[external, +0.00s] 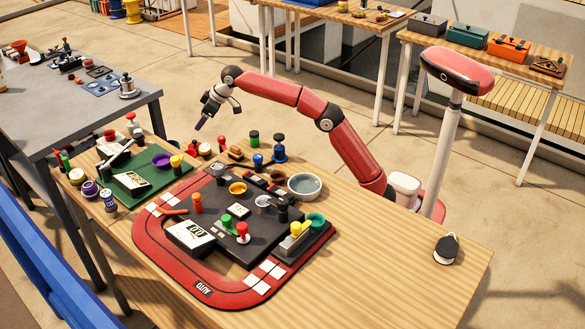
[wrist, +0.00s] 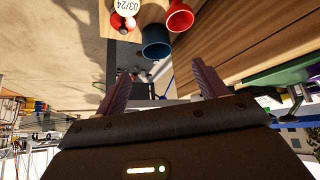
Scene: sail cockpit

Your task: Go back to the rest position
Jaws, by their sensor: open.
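My gripper (external: 203,121) is held up in the air above the far left part of the wooden table (external: 400,255), at the end of my red arm. Its purple fingers point down and to the left. In the wrist view my gripper (wrist: 160,84) has its two fingers wide apart with nothing between them. Beyond the fingertips in that view are a blue cup-shaped thing (wrist: 156,44), a red one (wrist: 180,17) and a round white label reading 03/24 (wrist: 129,6). No object touches the gripper.
A red-bordered board (external: 152,248) with a black panel and several small coloured pieces covers the table's middle. A green mat (external: 118,183) lies left of it. A grey bowl (external: 305,185) and a blue stamp-like piece (external: 279,149) stand behind. A black-and-white item (external: 447,249) sits right, with clear wood around.

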